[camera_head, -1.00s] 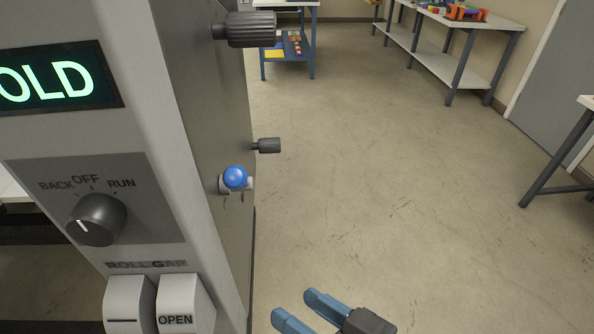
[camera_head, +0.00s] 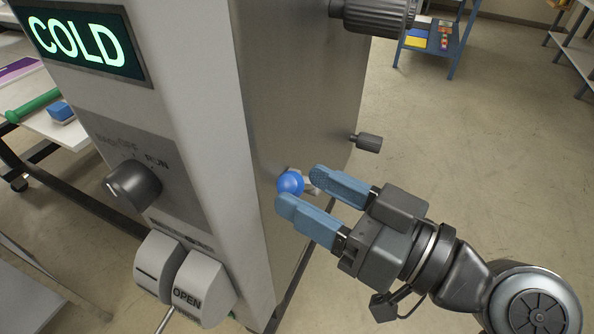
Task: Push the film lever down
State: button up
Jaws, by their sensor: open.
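The film lever with its blue ball knob (camera_head: 290,183) sticks out from the right side of the grey laminator (camera_head: 215,120). My gripper (camera_head: 300,189) comes from the lower right with its two blue fingers apart. The fingertips are right by the blue knob, one on its near side and one to its right. I cannot tell whether either finger touches it. The lever's shaft is mostly hidden behind the knob and the far finger.
A dark knob (camera_head: 368,142) juts from the side panel above the lever, and a larger ribbed one (camera_head: 375,14) sits higher. The front has a rotary switch (camera_head: 134,186), an OPEN rocker (camera_head: 203,287) and a COLD display (camera_head: 83,42).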

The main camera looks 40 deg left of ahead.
aim_at(302, 191)
jog(key=shift+s+a+p, duration=0.1)
jog(key=shift+a+p, duration=0.2)
jog(key=shift+a, duration=1.45)
grip_shut()
